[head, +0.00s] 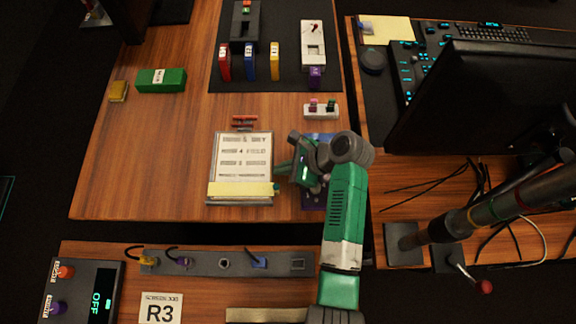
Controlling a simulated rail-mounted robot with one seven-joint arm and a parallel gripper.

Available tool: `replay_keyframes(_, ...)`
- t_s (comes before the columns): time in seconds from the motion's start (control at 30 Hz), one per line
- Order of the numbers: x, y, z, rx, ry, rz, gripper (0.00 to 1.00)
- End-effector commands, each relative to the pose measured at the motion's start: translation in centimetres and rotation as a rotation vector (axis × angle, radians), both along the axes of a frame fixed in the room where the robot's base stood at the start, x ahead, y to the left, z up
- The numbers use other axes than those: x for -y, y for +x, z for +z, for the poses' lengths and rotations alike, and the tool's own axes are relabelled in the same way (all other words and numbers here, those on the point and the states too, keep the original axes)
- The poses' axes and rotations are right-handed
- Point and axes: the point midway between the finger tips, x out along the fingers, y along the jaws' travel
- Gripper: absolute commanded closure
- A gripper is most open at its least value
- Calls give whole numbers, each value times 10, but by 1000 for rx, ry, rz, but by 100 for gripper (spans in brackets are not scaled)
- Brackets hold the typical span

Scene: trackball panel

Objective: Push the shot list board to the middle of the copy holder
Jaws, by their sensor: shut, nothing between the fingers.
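A pale board with several lines of printed text (243,154), which looks like the shot list board, lies near the front edge of the middle desk. A yellow strip (238,190) crosses its lower end. A thin grey border shows around the board; I cannot tell whether this is the copy holder. A dark blue-purple panel (313,201) lies to the right, mostly hidden by my arm. My gripper (280,172) is shut and empty, pointing left just beside the board's right edge. I cannot tell whether it touches the board.
Small red and dark pieces (244,121) lie just behind the board. A white block with coloured knobs (321,110) stands behind my gripper. A green box (161,79) sits at the back left. The desk left of the board is clear. A monitor (490,100) stands at right.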

Motion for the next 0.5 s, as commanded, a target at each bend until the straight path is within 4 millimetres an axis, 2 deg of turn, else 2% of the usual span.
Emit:
replay_keyframes(0.27, -2, 0, 3, -1, 0, 0, 100)
replay_keyframes(0.5, -18, 3, 5, -3, 2, 1, 100)
